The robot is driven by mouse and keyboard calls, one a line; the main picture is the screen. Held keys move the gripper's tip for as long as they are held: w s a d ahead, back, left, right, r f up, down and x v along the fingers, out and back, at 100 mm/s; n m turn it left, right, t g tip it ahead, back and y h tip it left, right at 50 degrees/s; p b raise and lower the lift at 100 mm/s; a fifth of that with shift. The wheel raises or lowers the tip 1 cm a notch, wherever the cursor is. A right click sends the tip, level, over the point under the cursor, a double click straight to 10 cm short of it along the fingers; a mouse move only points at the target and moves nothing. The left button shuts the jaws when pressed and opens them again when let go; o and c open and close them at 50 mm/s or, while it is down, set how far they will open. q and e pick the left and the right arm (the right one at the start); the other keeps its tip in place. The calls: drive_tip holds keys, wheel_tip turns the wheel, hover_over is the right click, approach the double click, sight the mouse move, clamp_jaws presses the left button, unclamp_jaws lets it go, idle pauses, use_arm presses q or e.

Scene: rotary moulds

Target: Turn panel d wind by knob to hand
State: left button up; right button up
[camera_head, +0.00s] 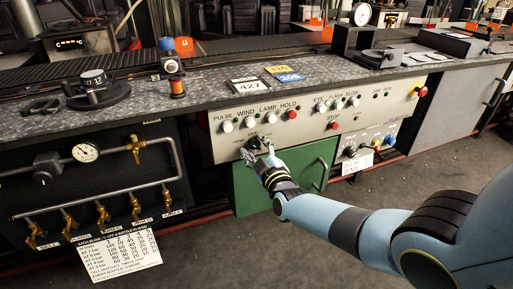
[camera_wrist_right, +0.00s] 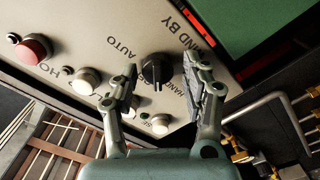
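The light control panel (camera_head: 315,118) runs along the front of the bench, with buttons labelled PULSE, WIND, LAMP and HOLD. My right gripper (camera_wrist_right: 165,82) is open, with one finger on each side of the knob. A gap shows between the fingers and the knob. In the head view my right gripper (camera_head: 258,146) is at the panel's lower left and mostly hides the knob. My left gripper is not in view.
A green door (camera_head: 250,190) lies below the panel. Red buttons (camera_head: 291,114) and white buttons (camera_head: 226,126) stick out near the knob. To the left are a pressure gauge (camera_head: 85,152) and brass valves (camera_head: 103,213) on pipes.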

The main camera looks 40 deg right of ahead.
drive_tip(key=shift+o, duration=0.3)
drive_tip(key=v, duration=1.2)
drive_tip(key=s+a+f+g+y, duration=0.25)
drive_tip(key=s+f+g, duration=0.55)
drive_tip(key=s+f, duration=1.4)
drive_tip(key=s+f+m+g, duration=0.3)
drive_tip(key=s+f+g, duration=0.1)
drive_tip(key=s, duration=0.7)
drive_tip(key=s+f+m+g, duration=0.3)
drive_tip(key=s+f, duration=0.4)
drive_tip(key=s, duration=0.4)
drive_tip(key=shift+s+d+g, duration=0.2)
drive_tip(key=shift+s+g, duration=0.2)
drive_tip(key=shift+g, duration=0.5)
